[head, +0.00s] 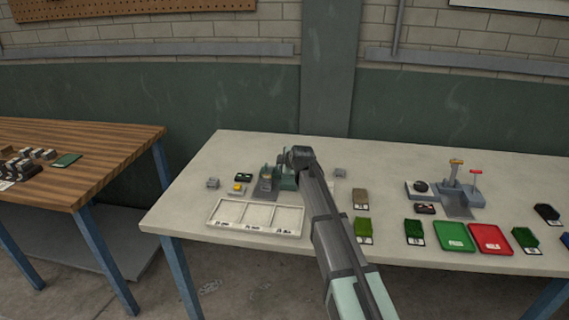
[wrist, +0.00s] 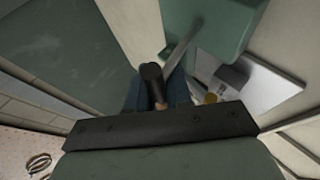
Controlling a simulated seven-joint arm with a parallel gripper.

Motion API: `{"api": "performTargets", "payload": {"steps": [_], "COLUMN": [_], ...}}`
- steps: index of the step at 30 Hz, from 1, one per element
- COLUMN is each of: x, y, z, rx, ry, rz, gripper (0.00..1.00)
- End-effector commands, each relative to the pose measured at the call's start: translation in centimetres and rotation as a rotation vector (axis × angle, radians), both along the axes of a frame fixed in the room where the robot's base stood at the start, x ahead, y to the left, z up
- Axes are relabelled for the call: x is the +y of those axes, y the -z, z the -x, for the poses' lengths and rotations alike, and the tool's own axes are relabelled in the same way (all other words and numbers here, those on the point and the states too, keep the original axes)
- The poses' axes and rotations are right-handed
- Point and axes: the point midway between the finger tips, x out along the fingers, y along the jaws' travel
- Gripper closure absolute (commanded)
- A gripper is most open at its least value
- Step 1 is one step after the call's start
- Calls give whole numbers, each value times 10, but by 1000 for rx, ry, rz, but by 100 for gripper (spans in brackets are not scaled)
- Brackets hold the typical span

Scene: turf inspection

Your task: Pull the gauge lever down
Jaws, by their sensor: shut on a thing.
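The green gauge (head: 287,182) stands on the pale table, left of the middle, partly hidden behind my arm in the head view. In the wrist view its green body (wrist: 210,28) fills the upper right. The gauge lever (wrist: 183,44) is a thin grey rod running from the green body to a dark cylindrical grip (wrist: 152,73). My gripper (wrist: 155,92) has its bluish fingers on either side of the dark grip and is shut on it. In the head view my fingers are hidden beside the gauge.
A white three-part tray (head: 258,217) lies in front of the gauge. Small blocks, including a yellow one (head: 238,188), lie to its left. A green tray (head: 454,236), a red tray (head: 491,238) and a grey fixture (head: 458,198) stand to the right. A wooden bench (head: 110,150) is at left.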

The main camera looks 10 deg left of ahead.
Motion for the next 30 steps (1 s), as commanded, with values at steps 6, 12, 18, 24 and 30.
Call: {"api": "performTargets", "payload": {"steps": [6,12,18,24,30], "x": [-4,-4,-3,-2,-3], "y": [1,0,0,0,-3], "z": [0,0,0,0,3], "rx": [1,0,0,0,-1], "ry": [4,4,3,2,2], "rz": [5,3,4,2,1], "gripper": [100,100,62,58,58]}}
